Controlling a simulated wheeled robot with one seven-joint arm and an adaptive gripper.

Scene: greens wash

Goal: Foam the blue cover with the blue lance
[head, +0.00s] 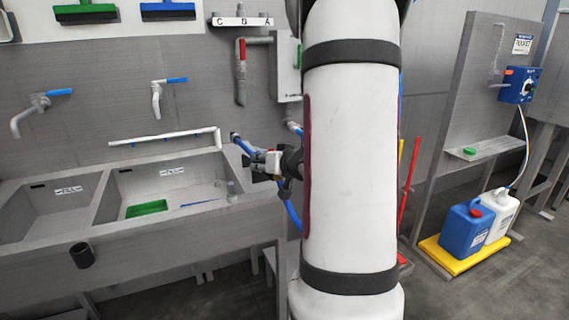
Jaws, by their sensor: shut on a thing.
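My gripper (265,167) is at the centre left, in front of the right sink basin's right end. It is shut on the blue lance (243,146), whose dark tip points up and left toward the wall. A white part with a little red sits at the jaws. A blue hose (292,215) hangs below my gripper and passes behind my arm. I cannot make out a blue cover for certain. My white arm hides the middle of the view.
A steel double sink (110,230) fills the left, with a green item (147,209) and a thin blue item (200,204) in the right basin. Taps and a white pipe (165,137) project above. Blue (460,232) and white (494,218) jugs stand on a yellow tray (451,262) at right.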

